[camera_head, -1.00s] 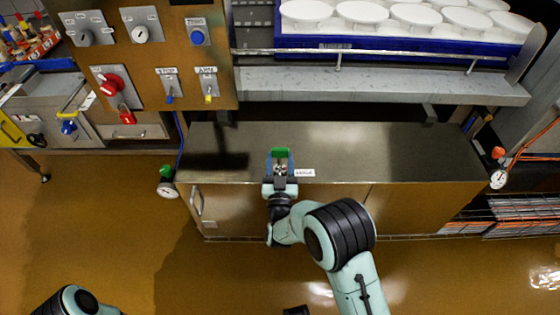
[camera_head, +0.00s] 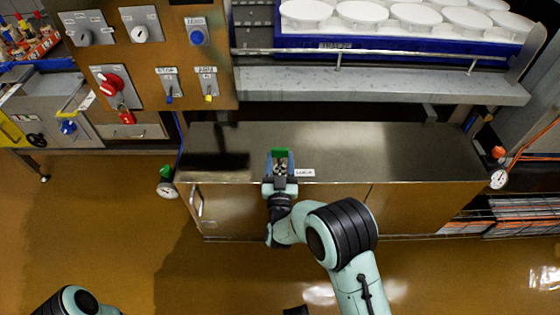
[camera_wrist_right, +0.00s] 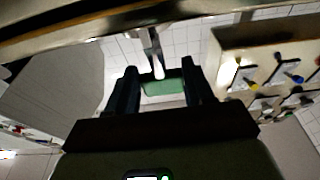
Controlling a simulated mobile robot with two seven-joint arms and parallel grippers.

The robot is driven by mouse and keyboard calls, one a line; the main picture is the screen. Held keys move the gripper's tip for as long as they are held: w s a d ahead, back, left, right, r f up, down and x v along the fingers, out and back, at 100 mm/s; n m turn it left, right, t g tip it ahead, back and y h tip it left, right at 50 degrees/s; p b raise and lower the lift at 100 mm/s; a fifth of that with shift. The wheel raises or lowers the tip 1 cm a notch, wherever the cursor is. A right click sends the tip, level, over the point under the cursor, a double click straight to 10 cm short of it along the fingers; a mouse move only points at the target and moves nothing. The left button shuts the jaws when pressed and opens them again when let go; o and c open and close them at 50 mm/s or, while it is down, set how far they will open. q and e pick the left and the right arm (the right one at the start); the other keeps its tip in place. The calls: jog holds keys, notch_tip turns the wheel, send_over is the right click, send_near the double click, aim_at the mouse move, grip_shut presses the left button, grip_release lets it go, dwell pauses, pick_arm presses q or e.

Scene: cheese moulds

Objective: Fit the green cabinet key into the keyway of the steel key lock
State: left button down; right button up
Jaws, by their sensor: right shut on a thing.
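The green cabinet key (camera_head: 280,153) is held at my right gripper (camera_head: 280,163), at the front edge of the steel cabinet top. In the right wrist view, its green head (camera_wrist_right: 163,87) lies between the two dark fingers, with a bright metal part (camera_wrist_right: 156,58) running from it toward the cabinet edge. My right gripper is shut on the key. The steel key lock and its keyway cannot be made out clearly, so I cannot tell whether the key is in it. My left gripper is out of view; only part of my left arm shows at the bottom left.
The cabinet top (camera_head: 380,150) is clear. A control panel (camera_head: 140,65) with switches stands at the back left. A shelf (camera_head: 390,85) and a blue tray of white moulds (camera_head: 400,47) are behind.

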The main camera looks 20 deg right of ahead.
jog(key=shift+f, duration=0.3)
jog(key=shift+f+b, duration=0.3)
jog(key=shift+b, duration=0.2)
jog(key=shift+f+b, duration=0.45)
jog(key=shift+f, duration=0.15)
jog(key=o, duration=1.2)
